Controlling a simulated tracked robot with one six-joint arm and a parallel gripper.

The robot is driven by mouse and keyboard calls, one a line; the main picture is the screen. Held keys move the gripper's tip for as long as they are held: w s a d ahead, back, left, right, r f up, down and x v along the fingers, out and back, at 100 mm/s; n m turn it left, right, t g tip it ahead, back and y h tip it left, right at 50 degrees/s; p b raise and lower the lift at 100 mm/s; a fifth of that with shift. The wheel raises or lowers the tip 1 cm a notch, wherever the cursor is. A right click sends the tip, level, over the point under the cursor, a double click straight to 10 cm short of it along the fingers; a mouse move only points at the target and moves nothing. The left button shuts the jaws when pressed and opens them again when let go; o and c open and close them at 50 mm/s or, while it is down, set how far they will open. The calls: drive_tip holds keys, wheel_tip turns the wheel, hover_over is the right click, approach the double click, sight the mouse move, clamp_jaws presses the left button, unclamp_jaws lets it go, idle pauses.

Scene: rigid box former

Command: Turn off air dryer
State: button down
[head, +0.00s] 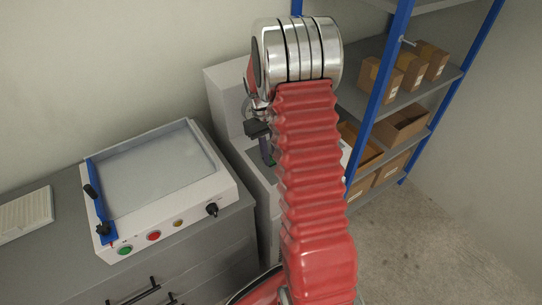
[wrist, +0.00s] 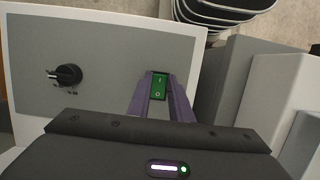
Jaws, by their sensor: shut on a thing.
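The air dryer, which I take to be the white cabinet (head: 224,98), stands behind my arm in the head view. In the wrist view its grey panel (wrist: 105,40) carries a green rocker switch (wrist: 159,82) near the right edge and a black knob (wrist: 68,75) at the left. My gripper (wrist: 160,98) has its two purple fingers on either side of the green switch, shut on it. In the head view the gripper (head: 267,150) is small and partly hidden by my red arm. I cannot tell which way the switch is set.
A white box former (head: 225,192) with a red, a green and a yellow button sits on the grey counter (head: 60,265) at left. A blue-posted shelf (head: 390,85) with cardboard boxes (head: 404,122) stands at right. Floor (head: 440,235) at lower right is clear.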

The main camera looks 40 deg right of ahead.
idle(0.3)
drive_tip(key=c, duration=1.6)
unclamp_jaws()
drive_tip(key=shift+r, duration=0.1)
drive_tip(key=v, duration=1.3)
drive_tip(key=shift+w+r, duration=0.25)
drive_tip(key=shift+w, duration=0.05)
